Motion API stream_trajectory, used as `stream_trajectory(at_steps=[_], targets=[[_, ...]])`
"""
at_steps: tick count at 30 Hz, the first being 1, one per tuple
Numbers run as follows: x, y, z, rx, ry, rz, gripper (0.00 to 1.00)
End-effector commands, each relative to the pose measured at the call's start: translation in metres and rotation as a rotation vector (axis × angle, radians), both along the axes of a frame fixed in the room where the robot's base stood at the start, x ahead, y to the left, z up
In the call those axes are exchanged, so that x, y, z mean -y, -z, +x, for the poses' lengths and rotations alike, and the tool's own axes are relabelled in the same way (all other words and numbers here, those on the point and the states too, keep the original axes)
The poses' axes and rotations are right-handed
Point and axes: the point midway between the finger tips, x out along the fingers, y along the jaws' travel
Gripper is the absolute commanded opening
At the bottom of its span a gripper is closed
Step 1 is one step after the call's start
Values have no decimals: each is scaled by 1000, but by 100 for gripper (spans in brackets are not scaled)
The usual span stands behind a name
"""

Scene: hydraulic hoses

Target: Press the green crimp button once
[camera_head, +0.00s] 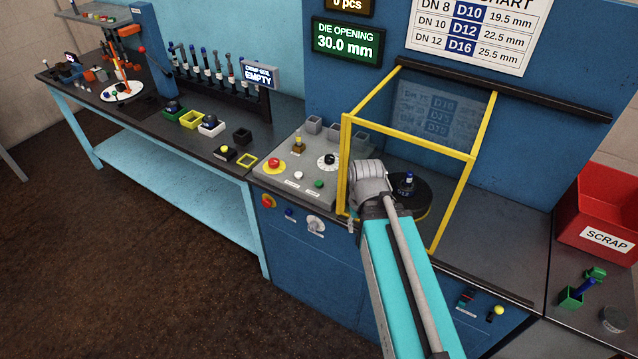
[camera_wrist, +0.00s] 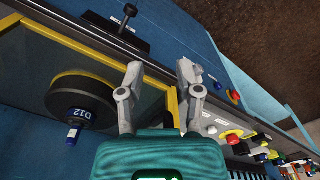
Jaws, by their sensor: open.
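The small green button (camera_head: 319,184) sits on the grey control panel (camera_head: 262,182), right of a white button (camera_head: 298,175) and below a black dial (camera_head: 328,160). In the wrist view the green button is too small to make out surely. My gripper (camera_wrist: 160,75) is open, with nothing between its fingers. In the head view my wrist mostly hides it, just right of the panel and by the guard's left post. The fingers appear apart from the button.
The yellow-framed clear guard (camera_head: 482,125) stands right of the panel, around a black round die holder (camera_wrist: 82,97) with a blue D12 piece (camera_wrist: 75,133). A red mushroom button (camera_head: 274,163) is on the panel. A red scrap bin (camera_head: 590,200) stands at right.

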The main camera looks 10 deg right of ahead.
Motion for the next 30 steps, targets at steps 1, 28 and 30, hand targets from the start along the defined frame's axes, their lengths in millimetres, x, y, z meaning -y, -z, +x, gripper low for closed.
stream_trajectory(at_steps=[1,28,30], targets=[[0,0,0,0,0,0,26],[0,0,0,0,0,0,0],[0,0,0,0,0,0,0]])
